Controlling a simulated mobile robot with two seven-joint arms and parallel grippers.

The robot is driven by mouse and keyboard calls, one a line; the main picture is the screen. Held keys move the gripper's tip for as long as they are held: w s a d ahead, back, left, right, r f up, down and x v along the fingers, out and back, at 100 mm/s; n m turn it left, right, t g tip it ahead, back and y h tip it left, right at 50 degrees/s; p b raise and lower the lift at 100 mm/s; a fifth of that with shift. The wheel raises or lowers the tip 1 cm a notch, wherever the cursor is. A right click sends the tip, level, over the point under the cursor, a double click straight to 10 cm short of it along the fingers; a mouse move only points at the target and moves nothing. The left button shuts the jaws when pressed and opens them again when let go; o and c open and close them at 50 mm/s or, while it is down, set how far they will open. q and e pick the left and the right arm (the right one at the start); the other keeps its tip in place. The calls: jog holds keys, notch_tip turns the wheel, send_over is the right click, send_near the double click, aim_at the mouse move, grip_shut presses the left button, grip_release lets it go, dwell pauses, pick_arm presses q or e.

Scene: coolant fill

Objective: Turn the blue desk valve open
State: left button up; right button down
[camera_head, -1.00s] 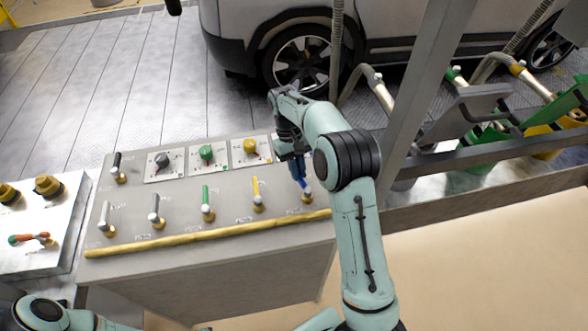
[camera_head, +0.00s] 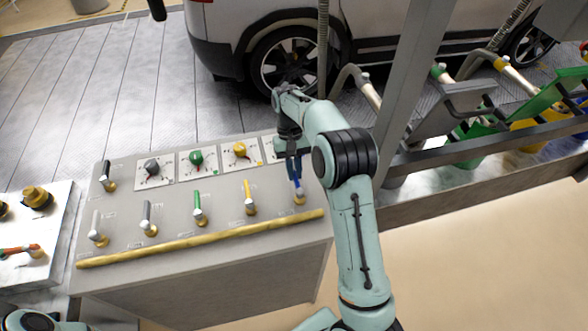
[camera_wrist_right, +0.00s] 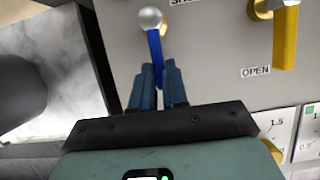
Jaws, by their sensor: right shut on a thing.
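The blue desk valve (camera_head: 299,190) is at the right end of the lever row on the grey desk panel. In the right wrist view its blue lever (camera_wrist_right: 154,50) runs from a silver ball pivot down between the fingers. My right gripper (camera_head: 293,165) reaches it from above and is shut on the blue lever; it also shows in the right wrist view (camera_wrist_right: 157,75). In the head view the lever points up, away from the yellow bar, and the gripper partly hides it. My left gripper is not in view; only a bit of that arm shows at the lower left.
Yellow (camera_head: 249,198), green (camera_head: 197,206) and grey levers stand left of the blue one. Dials with green (camera_head: 196,157) and yellow knobs sit behind. A yellow bar (camera_head: 200,240) edges the desk front. A grey post (camera_head: 412,90) rises right of my right arm.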

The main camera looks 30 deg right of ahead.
jog(key=c, duration=1.1)
grip_release()
jog(key=shift+c, duration=0.2)
jog(key=v, duration=0.7)
jog(key=shift+r, duration=0.2)
